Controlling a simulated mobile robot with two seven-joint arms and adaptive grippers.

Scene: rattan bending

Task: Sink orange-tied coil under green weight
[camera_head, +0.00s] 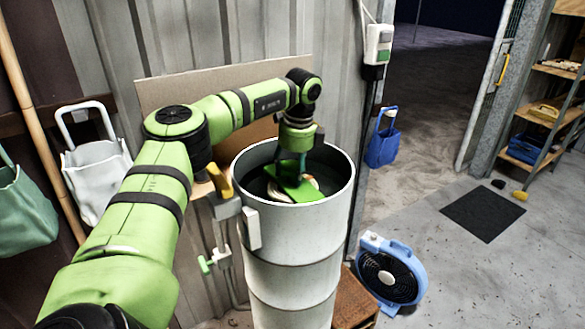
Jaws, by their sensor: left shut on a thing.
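A tall grey-white drum (290,248) stands in front of me, open at the top, with dark contents inside. My left gripper (290,168) reaches down into the drum's mouth and is shut on the green weight (297,186), a flat green piece that sits tilted below the rim. Pale, curved coil parts (276,192) show beside and partly under the green weight. A small orange-red patch shows near its right side, but I cannot tell clearly whether it is the coil's tie. The gripper's fingertips are partly hidden. My right gripper is out of view.
A blue fan (391,272) stands on the floor right of the drum. A dark mat (483,214) lies at right, near shelves (545,120). The floor between is mostly clear.

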